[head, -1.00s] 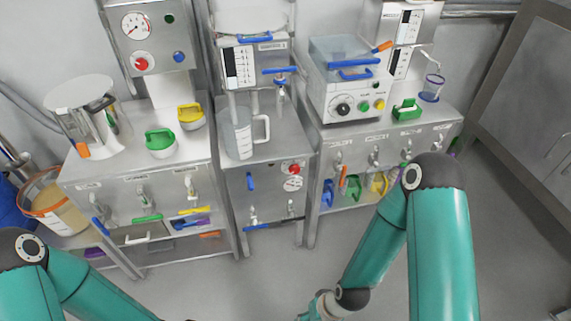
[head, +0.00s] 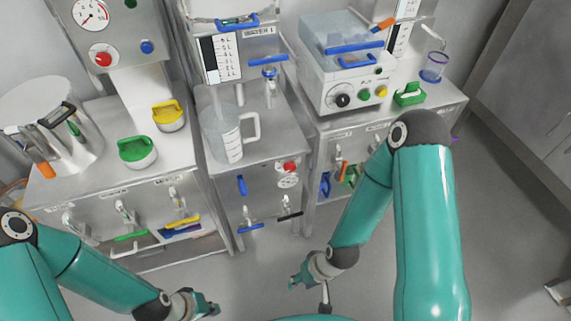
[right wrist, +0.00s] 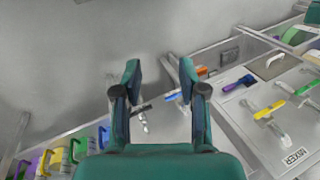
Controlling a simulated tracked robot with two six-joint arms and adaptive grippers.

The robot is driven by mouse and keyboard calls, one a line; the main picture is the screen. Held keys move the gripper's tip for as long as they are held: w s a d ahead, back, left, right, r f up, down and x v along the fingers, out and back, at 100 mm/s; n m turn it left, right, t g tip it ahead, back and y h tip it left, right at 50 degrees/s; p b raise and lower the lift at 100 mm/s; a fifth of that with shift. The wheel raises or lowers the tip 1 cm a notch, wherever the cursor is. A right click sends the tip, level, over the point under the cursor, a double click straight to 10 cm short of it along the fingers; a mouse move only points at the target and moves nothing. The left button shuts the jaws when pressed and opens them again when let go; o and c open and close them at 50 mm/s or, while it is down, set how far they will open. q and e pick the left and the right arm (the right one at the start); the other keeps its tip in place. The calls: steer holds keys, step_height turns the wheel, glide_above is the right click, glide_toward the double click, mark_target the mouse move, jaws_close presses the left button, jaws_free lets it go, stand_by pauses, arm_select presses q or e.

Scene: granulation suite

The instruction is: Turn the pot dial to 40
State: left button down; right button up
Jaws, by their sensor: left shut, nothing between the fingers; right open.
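I cannot tell for certain which control is the pot dial. A black round knob (head: 343,100) sits on the front of a white box-shaped unit at the right bench; its scale is too small to read. A red knob (head: 289,166) with a small round gauge (head: 288,181) is on the middle cabinet's front. My left gripper (head: 210,307) is shut and empty at the bottom of the head view, away from these controls. My right gripper (head: 298,281) is open and empty, low in front of the middle cabinet; its spread fingers show in the right wrist view (right wrist: 157,85).
A clear jug (head: 222,137) stands on the middle cabinet. Green (head: 138,152) and yellow-handled (head: 169,116) items and a steel pot (head: 62,135) stand on the left bench. Valves and coloured handles stick out of the bench fronts. The floor (head: 400,270) before the benches is open.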

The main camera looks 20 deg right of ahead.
steer(key=shift+w+d, duration=0.1)
steer(key=shift+d, duration=0.05)
steer(key=o, duration=0.3)
steer(key=shift+o, duration=1.2)
steer(key=w+d+f+n+t+b, duration=0.1)
steer(key=w+f+t+b, duration=0.3)
steer(key=w+b, duration=0.2)
steer(key=shift+w+d+f+t+h, duration=0.2)
steer(key=shift+w+d+t+h, duration=0.15)
steer(key=shift+w, duration=0.3)
steer(key=n+t+h+b, duration=0.2)
steer(key=t+h+b, duration=0.1)
steer(key=t+b, duration=0.9)
glide_toward(291, 169)
steer(key=shift+t, duration=0.35)
steer(key=w, duration=0.3)
steer(key=w+p, duration=0.1)
steer(key=w, duration=0.5)
steer(key=shift+w+a+f, duration=0.1)
steer(key=shift+a+f, duration=0.05)
steer(key=shift+f, duration=0.25)
